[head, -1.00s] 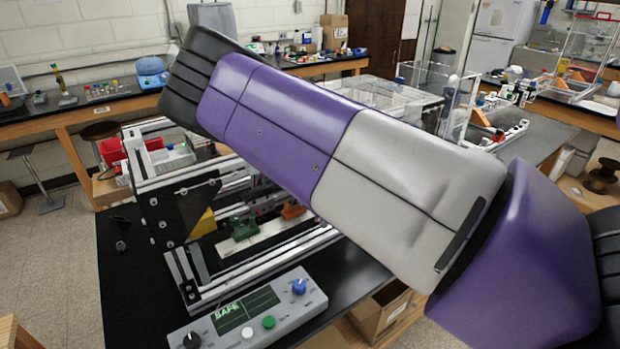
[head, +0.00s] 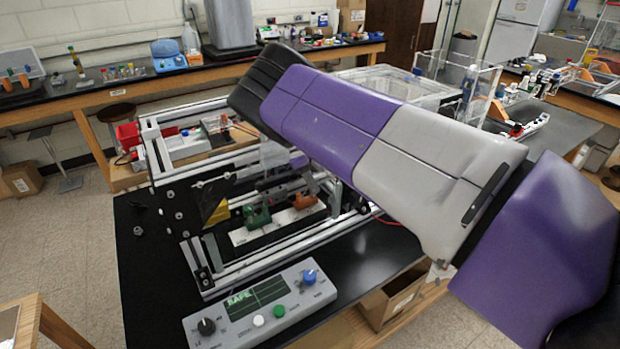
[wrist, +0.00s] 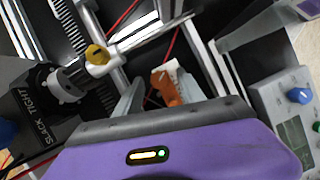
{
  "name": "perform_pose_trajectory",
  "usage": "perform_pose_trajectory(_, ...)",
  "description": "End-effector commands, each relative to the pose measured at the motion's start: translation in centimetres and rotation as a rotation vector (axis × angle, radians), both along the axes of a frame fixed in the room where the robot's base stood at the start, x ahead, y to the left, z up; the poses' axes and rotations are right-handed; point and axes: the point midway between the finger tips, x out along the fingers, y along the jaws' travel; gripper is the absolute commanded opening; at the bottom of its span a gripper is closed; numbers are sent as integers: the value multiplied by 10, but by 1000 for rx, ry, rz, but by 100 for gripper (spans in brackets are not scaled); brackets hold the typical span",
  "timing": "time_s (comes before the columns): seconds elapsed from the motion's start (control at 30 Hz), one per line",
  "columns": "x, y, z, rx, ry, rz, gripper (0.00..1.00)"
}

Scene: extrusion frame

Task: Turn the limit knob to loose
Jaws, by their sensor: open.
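A grey control console (head: 290,302) stands at the front of the bench, its display reading SAFE. It carries a black knob (head: 206,326) at its left and a blue knob (head: 310,278) at its upper right. I cannot read which knob is the limit knob or its setting. In the wrist view, the blue knob (wrist: 299,95) shows at the right edge. My gripper (wrist: 158,85) is open and empty over the frame, near an orange block (head: 303,201).
The aluminium extrusion frame (head: 258,270) surrounds the space below my gripper. A green block (head: 257,217) stands inside it, and a yellow knob (wrist: 97,54) shows in the wrist view. Black bench surface is clear right of the frame. A cardboard box (head: 393,298) sits below the bench edge.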

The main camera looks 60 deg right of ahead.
Motion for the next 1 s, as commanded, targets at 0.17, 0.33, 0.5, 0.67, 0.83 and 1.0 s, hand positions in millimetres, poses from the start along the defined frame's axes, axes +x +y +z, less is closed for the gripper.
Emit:
perform_pose_trajectory(0.17,0,0,0,-1,-1,0,46)
perform_pose_trajectory(0.33,0,0,0,-1,-1,0,19)
perform_pose_trajectory(0.5,0,0,0,-1,0,0,0)
perform_pose_trajectory(0.67,0,0,1,-1,1,24,0)
perform_pose_trajectory(0.83,-1,2,2,1,0,133,0)
perform_pose_trajectory(1.0,-1,2,0,1,-1,235,0)
